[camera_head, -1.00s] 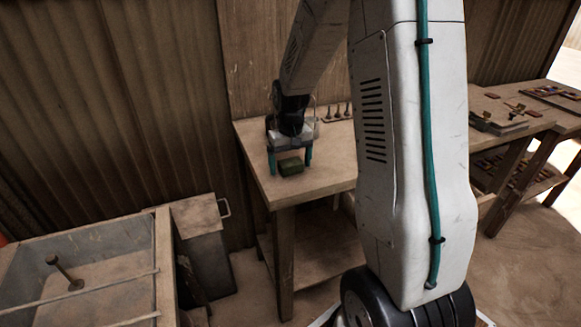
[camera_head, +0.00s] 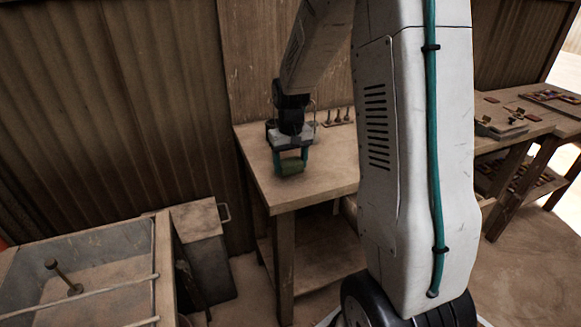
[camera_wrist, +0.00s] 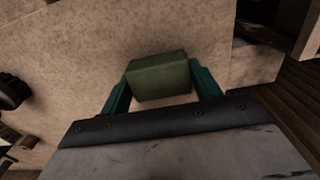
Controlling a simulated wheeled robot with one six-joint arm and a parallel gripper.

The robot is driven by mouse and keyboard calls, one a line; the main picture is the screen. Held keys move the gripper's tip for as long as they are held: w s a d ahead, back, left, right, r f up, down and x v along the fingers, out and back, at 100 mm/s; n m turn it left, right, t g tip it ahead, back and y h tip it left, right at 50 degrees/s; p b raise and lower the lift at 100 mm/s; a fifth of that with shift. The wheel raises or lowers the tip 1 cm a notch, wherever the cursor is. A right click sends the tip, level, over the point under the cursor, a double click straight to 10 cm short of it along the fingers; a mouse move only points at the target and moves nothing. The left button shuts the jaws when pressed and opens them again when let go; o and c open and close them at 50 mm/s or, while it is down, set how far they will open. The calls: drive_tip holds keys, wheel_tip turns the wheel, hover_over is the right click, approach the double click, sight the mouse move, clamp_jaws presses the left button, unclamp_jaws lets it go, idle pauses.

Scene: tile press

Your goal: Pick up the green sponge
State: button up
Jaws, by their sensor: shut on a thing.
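The green sponge (camera_head: 291,165) is a small dark green block at the left end of the wooden table (camera_head: 322,181). My gripper (camera_head: 290,167) points down over the table, its two teal fingers shut on the sponge from both sides. In the wrist view the sponge (camera_wrist: 159,77) sits between the teal fingertips of my gripper (camera_wrist: 160,82), with the tabletop behind it. I cannot tell whether the sponge still touches the table.
Several small dark pegs (camera_head: 338,117) stand at the table's back edge. A basin (camera_head: 100,270) with a plunger-like tool (camera_head: 64,275) is at the lower left. A second bench (camera_head: 510,125) with tiles and tools is at the right. The tabletop around the sponge is mostly clear.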

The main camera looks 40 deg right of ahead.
drive_tip(key=shift+s+r, duration=0.3)
drive_tip(key=shift+r, duration=0.2)
drive_tip(key=shift+s+r, duration=0.25)
drive_tip(key=shift+r, duration=0.2)
drive_tip(key=s+r, duration=0.1)
drive_tip(key=s, duration=1.4)
drive_tip(key=shift+d+r, duration=0.15)
drive_tip(key=shift+d, duration=0.15)
